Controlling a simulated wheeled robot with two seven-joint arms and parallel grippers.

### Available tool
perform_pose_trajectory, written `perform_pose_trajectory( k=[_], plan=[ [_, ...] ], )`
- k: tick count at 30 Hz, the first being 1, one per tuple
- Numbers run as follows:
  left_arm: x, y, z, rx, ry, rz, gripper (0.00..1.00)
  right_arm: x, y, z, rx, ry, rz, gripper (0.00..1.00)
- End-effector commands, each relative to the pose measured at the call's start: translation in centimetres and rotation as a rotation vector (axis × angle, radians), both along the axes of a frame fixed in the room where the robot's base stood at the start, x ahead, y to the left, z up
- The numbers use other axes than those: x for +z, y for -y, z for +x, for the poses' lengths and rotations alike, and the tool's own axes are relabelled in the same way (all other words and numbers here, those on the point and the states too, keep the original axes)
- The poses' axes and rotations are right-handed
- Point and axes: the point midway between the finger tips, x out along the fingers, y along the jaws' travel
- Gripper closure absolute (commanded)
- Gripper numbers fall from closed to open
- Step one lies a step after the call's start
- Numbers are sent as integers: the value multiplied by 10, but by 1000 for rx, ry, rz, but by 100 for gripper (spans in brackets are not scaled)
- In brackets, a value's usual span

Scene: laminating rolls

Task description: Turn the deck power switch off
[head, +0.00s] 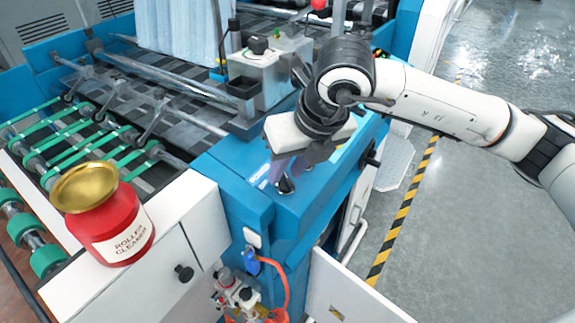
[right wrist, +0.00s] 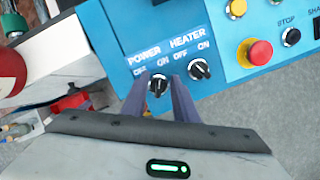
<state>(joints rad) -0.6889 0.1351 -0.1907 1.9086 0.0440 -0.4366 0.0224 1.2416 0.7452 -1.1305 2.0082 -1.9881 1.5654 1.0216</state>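The power switch is a black rotary knob (right wrist: 158,86) under the label POWER, with OFF at left and ON at right, on the blue deck panel. I cannot tell surely which mark it points to. It also shows in the head view (head: 285,186), just below the fingers. My right gripper (right wrist: 160,80) is open, its two purple fingers apart on either side of the knob; I cannot tell whether they touch it. In the head view my right gripper (head: 287,165) hangs over the panel. My left gripper is not in view.
The heater knob (right wrist: 200,69) is close to the right of the power knob. A red button on a yellow base (right wrist: 256,52) and a black stop knob (right wrist: 290,37) are farther right. A red roller cleaner jar (head: 118,225) stands on the white cabinet top at left.

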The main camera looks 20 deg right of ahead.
Motion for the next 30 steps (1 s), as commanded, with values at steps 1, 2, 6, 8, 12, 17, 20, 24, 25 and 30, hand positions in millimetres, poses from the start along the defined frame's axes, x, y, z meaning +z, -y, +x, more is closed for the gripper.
perform_pose_trajectory(
  k=[1, 2, 6, 8, 12, 17, 20, 24, 25, 30],
  plan=[
    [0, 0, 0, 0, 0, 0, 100, -1, 0, 0, 0, 0, 0, 73],
    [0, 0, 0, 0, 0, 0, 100, -1, 0, 0, 0, 0, 0, 73],
    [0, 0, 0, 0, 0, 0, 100, -1, 0, 0, 0, 0, 0, 73],
    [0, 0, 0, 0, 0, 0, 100, -1, 0, 0, 0, 0, 0, 77],
    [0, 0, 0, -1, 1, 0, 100, -1, 0, 0, 0, 0, 0, 100],
    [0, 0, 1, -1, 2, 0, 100, -1, 0, 0, 3, 0, 0, 100],
    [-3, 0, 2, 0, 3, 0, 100, -2, 0, 0, 16, 3, -3, 100],
    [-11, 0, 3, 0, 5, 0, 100, -4, -1, 0, 62, 9, -10, 100],
    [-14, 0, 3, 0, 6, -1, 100, -4, -1, 0, 75, 11, -12, 100],
    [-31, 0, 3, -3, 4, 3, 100, -5, -2, 1, 187, 29, -33, 100]
  ],
)
